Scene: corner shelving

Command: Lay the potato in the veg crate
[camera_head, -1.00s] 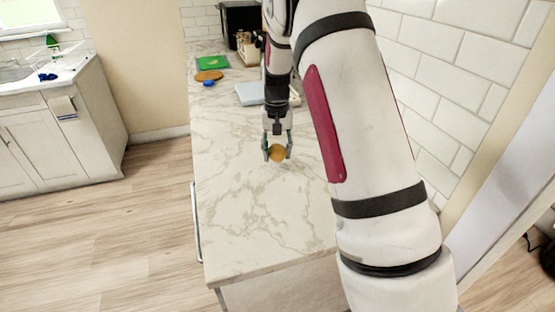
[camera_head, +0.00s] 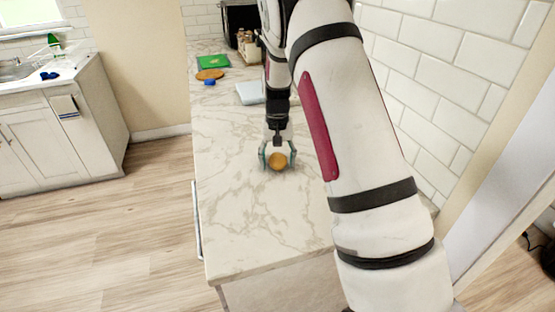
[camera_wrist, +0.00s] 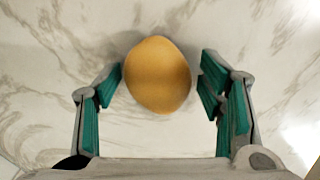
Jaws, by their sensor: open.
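The potato (camera_head: 278,161) is a rounded yellow-brown lump on the marble counter. The fingers also show in the wrist view (camera_wrist: 162,82). I see no veg crate that I can make out; my arm hides part of the counter.
The marble counter (camera_head: 240,225) is bare in front and to the left of my gripper. Farther back are a pale blue flat object (camera_head: 250,93), a blue item (camera_head: 210,82), a round brown board (camera_head: 210,74) and a green board (camera_head: 213,62). A tiled wall (camera_head: 445,90) stands at right.

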